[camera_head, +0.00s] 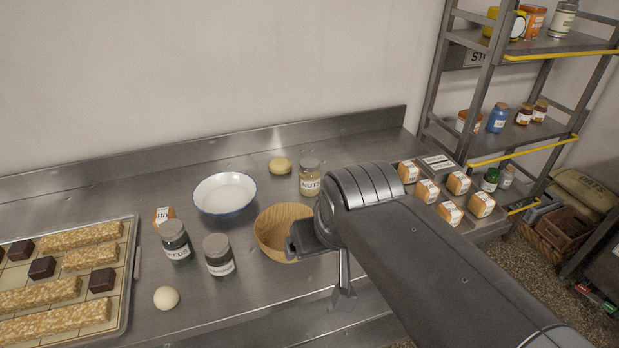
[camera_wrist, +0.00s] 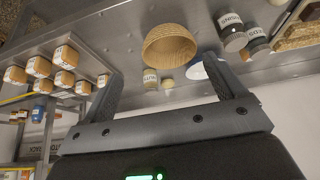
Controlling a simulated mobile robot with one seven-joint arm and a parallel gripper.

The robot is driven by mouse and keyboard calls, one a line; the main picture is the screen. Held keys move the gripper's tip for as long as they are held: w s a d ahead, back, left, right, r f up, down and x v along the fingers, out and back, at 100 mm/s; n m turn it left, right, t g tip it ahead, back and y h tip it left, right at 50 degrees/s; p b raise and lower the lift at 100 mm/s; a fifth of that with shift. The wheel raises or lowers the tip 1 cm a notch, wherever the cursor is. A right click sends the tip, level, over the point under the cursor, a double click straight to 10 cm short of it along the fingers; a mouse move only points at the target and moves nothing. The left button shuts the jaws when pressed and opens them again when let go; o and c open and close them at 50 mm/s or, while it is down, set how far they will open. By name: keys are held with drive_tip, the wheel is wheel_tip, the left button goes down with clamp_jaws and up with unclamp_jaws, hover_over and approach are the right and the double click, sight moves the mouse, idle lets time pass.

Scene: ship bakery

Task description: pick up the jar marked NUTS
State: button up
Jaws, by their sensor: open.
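The NUTS jar (camera_head: 309,180) is glass with a grey lid and pale contents. It stands upright on the steel counter, behind the wooden bowl and just left of my arm's wrist in the head view. My gripper (camera_head: 318,272) is open and empty. It is over the front part of the counter, near the bowl's right side and nearer the camera than the jar. The fingers are apart from the jar, and they spread wide in the wrist view (camera_wrist: 162,66).
The wooden bowl (camera_head: 283,232) stands in front of the jar, with a pale round item (camera_head: 280,165) to the jar's left. A white bowl (camera_head: 225,192), SEEDS jar (camera_head: 176,243) and another dark jar (camera_head: 218,257) are further left. Several small labelled blocks (camera_head: 450,213) sit right.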

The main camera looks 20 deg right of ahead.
drive_tip(key=w+d+r+m, duration=0.2)
drive_tip(key=w+r, duration=0.1)
drive_tip(key=w, duration=0.6)
drive_tip(key=m+g+h, duration=0.2)
drive_tip(key=m+h, duration=0.1)
drive_tip(key=m, duration=0.2)
approach(309, 163)
drive_tip(key=d+f, duration=0.1)
drive_tip(key=shift+w+d+f, duration=0.25)
drive_tip(key=shift+w+f, duration=0.45)
drive_tip(key=x, duration=0.4)
drive_tip(key=shift+f, duration=0.3)
drive_tip(key=x, duration=0.4)
drive_tip(key=shift+s+a+f, duration=0.15)
drive_tip(key=shift+a+f, duration=0.1)
drive_tip(key=shift+f, duration=0.3)
drive_tip(key=shift+w+f, duration=0.2)
drive_tip(key=shift+f, duration=0.15)
drive_tip(key=shift+c, duration=0.2)
